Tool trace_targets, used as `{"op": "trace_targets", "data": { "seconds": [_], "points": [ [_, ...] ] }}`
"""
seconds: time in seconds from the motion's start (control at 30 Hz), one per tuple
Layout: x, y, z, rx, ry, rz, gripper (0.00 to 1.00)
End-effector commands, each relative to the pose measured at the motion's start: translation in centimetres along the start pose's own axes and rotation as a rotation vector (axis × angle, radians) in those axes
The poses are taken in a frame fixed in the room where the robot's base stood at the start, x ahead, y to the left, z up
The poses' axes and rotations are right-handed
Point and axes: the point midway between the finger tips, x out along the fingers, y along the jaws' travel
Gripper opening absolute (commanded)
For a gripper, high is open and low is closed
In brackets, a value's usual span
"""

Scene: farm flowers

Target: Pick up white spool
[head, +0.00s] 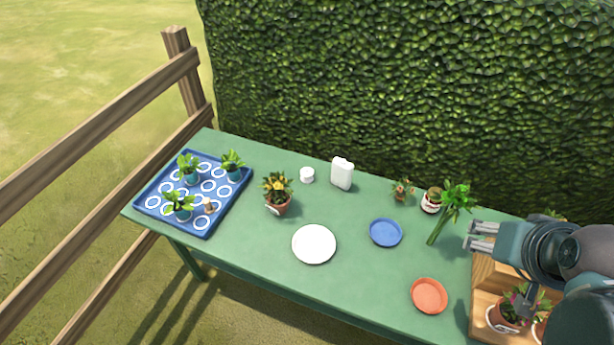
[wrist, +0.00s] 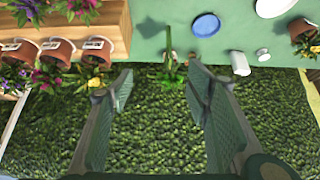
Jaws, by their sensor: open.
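The white spool (head: 307,175) is a small, short white cylinder standing on the green table toward its back edge. It stands just left of a white container in the head view. In the wrist view the spool (wrist: 263,54) shows small at the right, beside the white container. My gripper (head: 480,236) is at the right end of the table, well apart from the spool. Its two fingers are spread and empty in the wrist view (wrist: 158,88), with hedge and green stems showing beyond them.
The white container (head: 342,173) stands close to the spool. A potted yellow flower (head: 277,204) is at its front left. A white plate (head: 314,244), blue saucer (head: 386,232) and orange saucer (head: 429,295) lie nearer the front. Green stems (head: 448,212) stand near my gripper. The hedge (head: 400,80) rises behind.

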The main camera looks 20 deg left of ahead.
Motion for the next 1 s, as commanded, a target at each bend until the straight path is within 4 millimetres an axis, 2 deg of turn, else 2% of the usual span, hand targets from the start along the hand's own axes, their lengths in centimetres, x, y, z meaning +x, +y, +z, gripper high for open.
{"op": "trace_targets", "data": {
  "seconds": [0.17, 0.37, 0.67, 1.0],
  "points": [
    [0.1, -0.3, -0.6, -0.012, -0.006, -0.004, 0.49],
    [0.4, -1.2, -2.5, -0.047, -0.026, -0.016, 0.49],
    [1.5, -3.6, -6.4, -0.131, -0.073, -0.045, 0.49],
    [3.6, -6.9, -10.8, -0.229, -0.125, -0.078, 0.49]
  ]
}}
